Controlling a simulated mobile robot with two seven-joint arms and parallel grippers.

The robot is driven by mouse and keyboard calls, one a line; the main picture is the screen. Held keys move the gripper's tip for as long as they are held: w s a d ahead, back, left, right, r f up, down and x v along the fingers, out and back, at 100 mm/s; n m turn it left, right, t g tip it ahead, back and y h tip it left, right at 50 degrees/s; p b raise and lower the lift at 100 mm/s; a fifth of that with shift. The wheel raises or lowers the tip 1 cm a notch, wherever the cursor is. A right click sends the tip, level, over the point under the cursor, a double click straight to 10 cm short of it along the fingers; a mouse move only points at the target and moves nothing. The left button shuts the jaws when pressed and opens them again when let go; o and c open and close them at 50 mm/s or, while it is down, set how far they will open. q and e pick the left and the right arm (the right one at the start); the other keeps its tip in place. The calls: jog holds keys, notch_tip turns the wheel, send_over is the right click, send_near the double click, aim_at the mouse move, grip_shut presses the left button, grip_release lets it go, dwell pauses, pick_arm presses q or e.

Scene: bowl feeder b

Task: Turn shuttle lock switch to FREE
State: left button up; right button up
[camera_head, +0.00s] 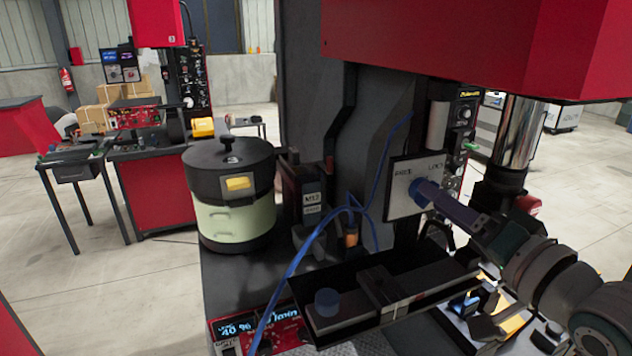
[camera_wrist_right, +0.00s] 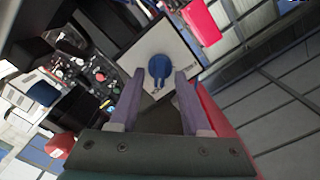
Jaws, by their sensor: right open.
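The shuttle lock switch is a round blue knob (camera_head: 417,193) on a square white plate (camera_head: 401,207), fixed upright to the machine. The plate has a word at its upper left and one at its upper right, which look like FREE and LOCK. In the right wrist view the knob (camera_wrist_right: 159,68) lies between the fingertips, with the plate (camera_wrist_right: 181,50) behind. My right gripper (camera_wrist_right: 160,79) is open, with its purple fingers on either side of the knob; I cannot tell whether they touch it. In the head view its arm comes from the lower right. My left gripper is not in view.
A dark tray track (camera_head: 450,272) with a blue cylinder (camera_head: 327,302) lies below the plate. A lidded pale green bowl feeder (camera_head: 235,225) stands left. A blue hose (camera_head: 290,265) runs in front. A red housing (camera_head: 470,45) overhangs, and a metal column (camera_head: 519,135) stands right.

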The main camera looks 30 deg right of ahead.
jog(key=shift+w, duration=0.4)
jog(key=shift+c, duration=0.2)
grip_shut()
